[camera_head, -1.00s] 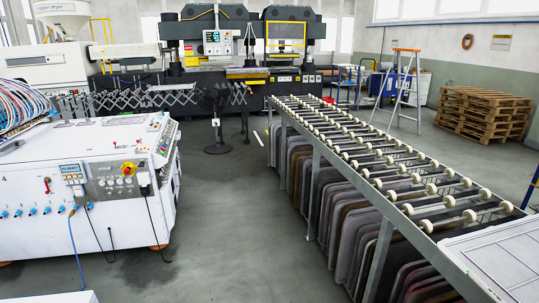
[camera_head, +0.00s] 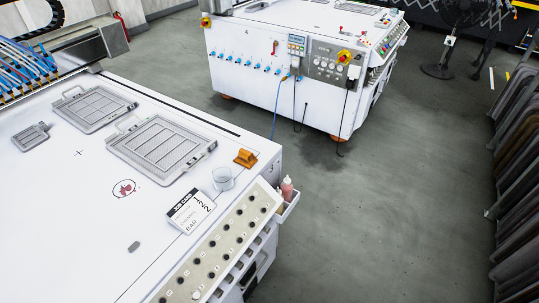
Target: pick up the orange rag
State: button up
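A small folded orange rag (camera_head: 245,158) lies on the white top of the near machine (camera_head: 80,232), close to its back right edge. A clear cup or jar (camera_head: 222,179) stands just in front of it, and a grey framed grid tray (camera_head: 161,149) lies to its left. Nothing covers the rag. My gripper is not in view.
A job card (camera_head: 190,211), a second grid tray (camera_head: 93,107) and a small grey part (camera_head: 31,136) are also on the top. A sloped control panel (camera_head: 222,246) runs along the right edge. Open floor (camera_head: 370,235) lies to the right, before the racked dark panels (camera_head: 520,200).

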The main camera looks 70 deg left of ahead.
aim_at(245, 158)
jog(key=z, duration=4.25)
jog(key=k, duration=1.25)
jog(key=z, duration=0.05)
